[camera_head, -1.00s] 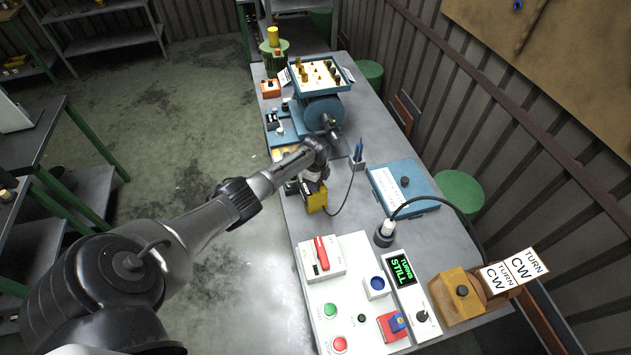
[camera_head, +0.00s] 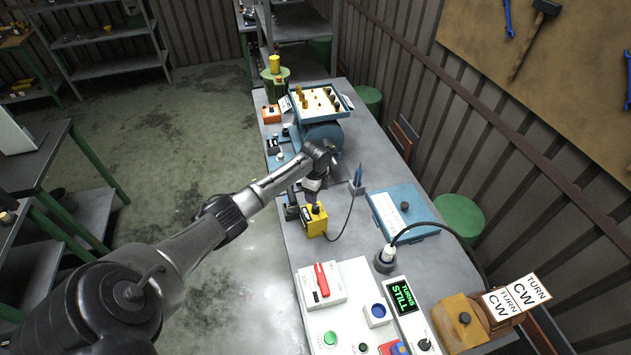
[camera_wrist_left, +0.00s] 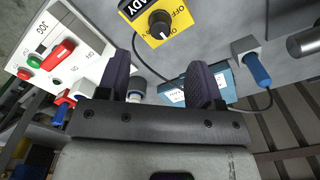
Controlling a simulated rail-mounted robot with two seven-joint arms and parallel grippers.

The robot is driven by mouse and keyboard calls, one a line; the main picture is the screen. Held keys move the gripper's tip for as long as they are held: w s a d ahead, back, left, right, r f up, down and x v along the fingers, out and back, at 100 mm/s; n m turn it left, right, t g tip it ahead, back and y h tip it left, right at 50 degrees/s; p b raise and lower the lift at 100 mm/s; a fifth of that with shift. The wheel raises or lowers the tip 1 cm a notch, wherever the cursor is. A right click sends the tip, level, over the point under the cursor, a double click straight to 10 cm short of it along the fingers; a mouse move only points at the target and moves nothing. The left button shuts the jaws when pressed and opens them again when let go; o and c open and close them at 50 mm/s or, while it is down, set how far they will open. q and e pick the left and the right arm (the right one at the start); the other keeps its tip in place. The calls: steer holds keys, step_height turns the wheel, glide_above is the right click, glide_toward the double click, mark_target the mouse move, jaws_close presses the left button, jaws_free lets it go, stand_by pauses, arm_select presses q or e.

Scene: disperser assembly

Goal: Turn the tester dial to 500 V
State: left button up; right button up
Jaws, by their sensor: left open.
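The yellow tester (camera_head: 317,226) stands on the grey workbench, near its left edge, with a black dial on top. In the left wrist view the tester (camera_wrist_left: 181,24) shows at the top with its black dial (camera_wrist_left: 160,21), a white pointer mark, "OFF" lettering and part of a "READY" display. The 500 V mark cannot be made out. My left gripper (camera_head: 314,192) is just above the tester, pointing down. My right gripper is not in view.
A blue probe (camera_head: 358,176) on a cable stands right of the tester. A blue box (camera_head: 405,212) lies further right. A white control panel (camera_head: 345,310) with a red-handled switch is nearer. A blue machine (camera_head: 322,135) stands behind.

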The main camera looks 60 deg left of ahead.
arm_select(q)
step_height(320, 180, up, 5)
steer(key=shift+r, duration=0.15)
stand_by(0.4)
